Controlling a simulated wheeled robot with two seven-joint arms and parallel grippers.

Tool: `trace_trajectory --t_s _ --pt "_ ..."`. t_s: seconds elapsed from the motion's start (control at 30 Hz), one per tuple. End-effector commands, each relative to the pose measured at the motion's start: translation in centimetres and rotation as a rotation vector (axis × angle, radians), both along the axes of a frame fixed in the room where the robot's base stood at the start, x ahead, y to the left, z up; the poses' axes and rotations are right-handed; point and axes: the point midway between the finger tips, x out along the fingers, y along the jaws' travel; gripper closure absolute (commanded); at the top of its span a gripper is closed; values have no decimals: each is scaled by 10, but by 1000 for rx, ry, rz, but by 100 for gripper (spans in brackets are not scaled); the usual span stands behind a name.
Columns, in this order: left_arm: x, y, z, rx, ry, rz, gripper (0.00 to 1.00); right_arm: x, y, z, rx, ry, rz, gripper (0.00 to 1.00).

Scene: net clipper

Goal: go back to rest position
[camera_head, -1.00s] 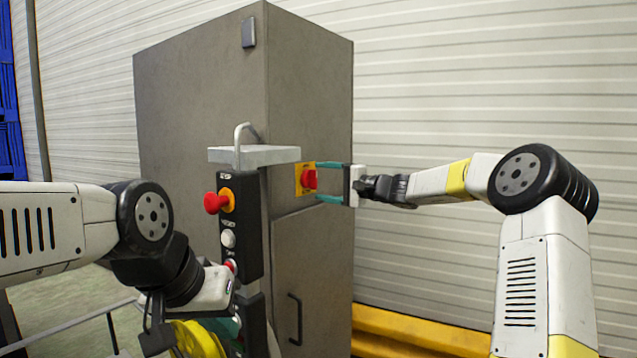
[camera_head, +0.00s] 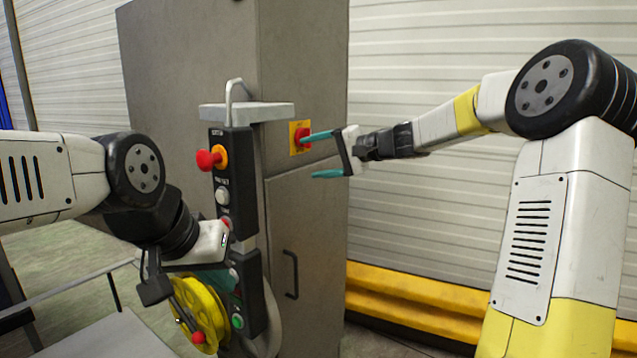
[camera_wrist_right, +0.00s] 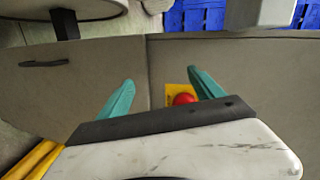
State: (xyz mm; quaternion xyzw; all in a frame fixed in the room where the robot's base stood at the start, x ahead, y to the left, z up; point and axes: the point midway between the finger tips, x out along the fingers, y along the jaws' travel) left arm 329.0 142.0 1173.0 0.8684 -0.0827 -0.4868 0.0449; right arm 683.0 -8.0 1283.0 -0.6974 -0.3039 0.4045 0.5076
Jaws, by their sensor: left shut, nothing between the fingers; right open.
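My right gripper (camera_head: 322,155) is open, its two teal fingers pointing left toward the grey cabinet (camera_head: 305,220). Its upper fingertip overlaps the red knob (camera_head: 302,139) on a yellow plate in the head view. In the right wrist view the fingers (camera_wrist_right: 160,92) are spread wide with nothing between them. The red knob (camera_wrist_right: 183,99) shows there beside one finger; I cannot tell whether they touch.
The panel carries a red emergency button (camera_head: 207,159) and several smaller buttons under a grey shelf (camera_head: 245,112). A yellow reel (camera_head: 200,310) hangs low beside it. A yellow barrier (camera_head: 410,305) runs along the wall.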

Motion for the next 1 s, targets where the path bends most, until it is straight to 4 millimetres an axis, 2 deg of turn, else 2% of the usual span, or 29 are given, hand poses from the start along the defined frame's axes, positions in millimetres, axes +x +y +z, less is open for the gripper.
trace_trajectory --t_s 0.03,0.1,0.23,0.4,0.5,0.6,0.7,0.8,1.0 --pt "0 0 0 0 0 0 100 -30 12 -5 -108 -6 34 24" --pt "0 0 0 0 0 0 100 -70 16 -19 -256 -3 70 24" --pt "0 0 0 0 0 0 100 -141 4 -40 -503 -6 105 24" --pt "0 0 0 0 0 0 100 -227 -38 -62 -774 -24 104 24" --pt "0 0 0 0 0 0 100 -273 -68 -74 -900 -39 91 24" --pt "0 0 0 0 0 0 100 -309 -96 -87 -991 -55 73 24" --pt "0 0 0 0 0 0 100 -334 -116 -98 -1052 -71 60 24" --pt "0 0 0 0 0 0 100 -349 -128 -106 -1085 -80 52 24" --pt "0 0 0 0 0 0 100 -354 -134 -110 -1102 -84 48 24"
